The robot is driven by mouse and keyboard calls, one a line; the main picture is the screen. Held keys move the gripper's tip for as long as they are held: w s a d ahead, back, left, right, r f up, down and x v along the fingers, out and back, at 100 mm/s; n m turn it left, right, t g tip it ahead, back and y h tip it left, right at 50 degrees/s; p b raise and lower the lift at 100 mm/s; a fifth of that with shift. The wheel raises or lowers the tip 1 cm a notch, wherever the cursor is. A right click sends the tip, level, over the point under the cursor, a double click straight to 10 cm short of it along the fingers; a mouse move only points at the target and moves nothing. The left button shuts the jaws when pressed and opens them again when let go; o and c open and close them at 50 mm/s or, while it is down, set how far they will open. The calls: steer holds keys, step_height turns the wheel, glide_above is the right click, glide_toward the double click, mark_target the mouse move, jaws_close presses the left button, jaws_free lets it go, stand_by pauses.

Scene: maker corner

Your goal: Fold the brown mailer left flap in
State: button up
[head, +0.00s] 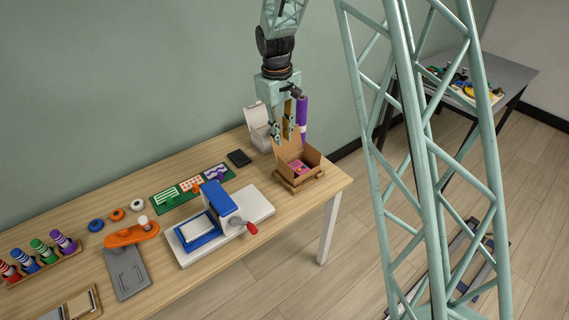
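The brown mailer (310,175) is an open cardboard box near the right end of the wooden bench. Brown panels stand up at its back and right side, and a pink and purple item (298,167) lies inside. My gripper (282,136) points down just above the box's back left side, close to the upright brown panel there. Its fingers are small and partly overlap other things, so I cannot tell whether they are open or touch the cardboard. The left flap cannot be told clearly from the other panels.
A blue and white press (221,208) with a red-knobbed handle sits left of the box. A dark flat item (239,158) lies behind.

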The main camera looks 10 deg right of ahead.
mark_target(285, 163)
steer(key=shift+f, duration=0.1)
steer(key=shift+w+d+f+b, duration=0.15)
steer(key=shift+f+b, duration=0.1)
steer(key=shift+f, duration=2)
steer(key=shift+s+d+f+b, duration=0.1)
steer(key=shift+d+f+b, duration=0.1)
steer(key=shift+f, duration=2.1)
steer(key=shift+w+d+f+b, duration=0.1)
steer(key=shift+f+b, duration=0.15)
steer(key=shift+f, duration=2)
steer(key=shift+c, duration=0.7)
jaws_close()
